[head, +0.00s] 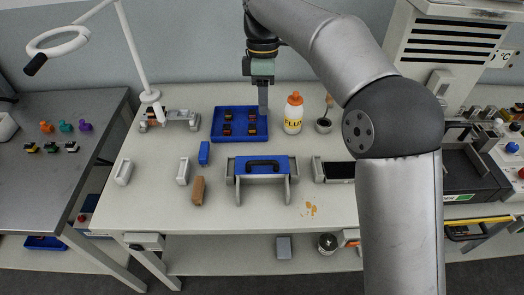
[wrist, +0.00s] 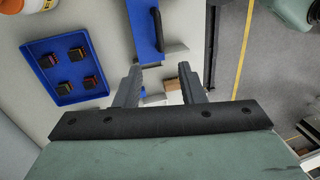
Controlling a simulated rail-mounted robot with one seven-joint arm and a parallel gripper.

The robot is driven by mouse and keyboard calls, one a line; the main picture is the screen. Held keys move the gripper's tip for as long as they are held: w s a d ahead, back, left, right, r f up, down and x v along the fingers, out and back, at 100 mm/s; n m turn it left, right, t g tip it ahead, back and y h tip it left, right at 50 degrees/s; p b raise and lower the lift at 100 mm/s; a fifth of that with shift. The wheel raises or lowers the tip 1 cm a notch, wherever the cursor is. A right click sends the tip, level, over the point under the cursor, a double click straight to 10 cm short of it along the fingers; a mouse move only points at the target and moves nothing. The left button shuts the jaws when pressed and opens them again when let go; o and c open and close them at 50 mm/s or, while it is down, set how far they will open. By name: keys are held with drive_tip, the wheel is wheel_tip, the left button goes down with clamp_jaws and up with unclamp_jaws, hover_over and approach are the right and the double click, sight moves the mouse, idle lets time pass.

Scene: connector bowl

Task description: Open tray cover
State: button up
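The blue cover (head: 241,165) with a black arched handle (head: 262,163) rests on a grey frame (head: 279,180) near the middle of the bench. In the wrist view, part of the blue cover (wrist: 141,28) and its handle (wrist: 157,28) show at the top, beyond the fingertips. My gripper (head: 263,112) points down at the right edge of the blue tray (head: 217,127), behind the cover in the head view. In the wrist view my gripper (wrist: 160,74) has its two fingers apart with nothing held between them. The fingers are apart from the handle.
The blue tray holds several dark connectors (head: 227,130). A white bottle with an orange cap (head: 293,115) stands right of my gripper. A blue block (head: 204,153) and a brown block (head: 198,190) lie left of the cover. The bench front is mostly clear.

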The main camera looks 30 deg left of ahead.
drive_tip(key=a, duration=0.1)
approach(260, 161)
drive_tip(key=shift+n, duration=0.3)
drive_tip(key=f, duration=0.5)
drive_tip(key=s+f, duration=0.1)
drive_tip(key=f, duration=0.2)
drive_tip(key=shift+d, duration=0.4)
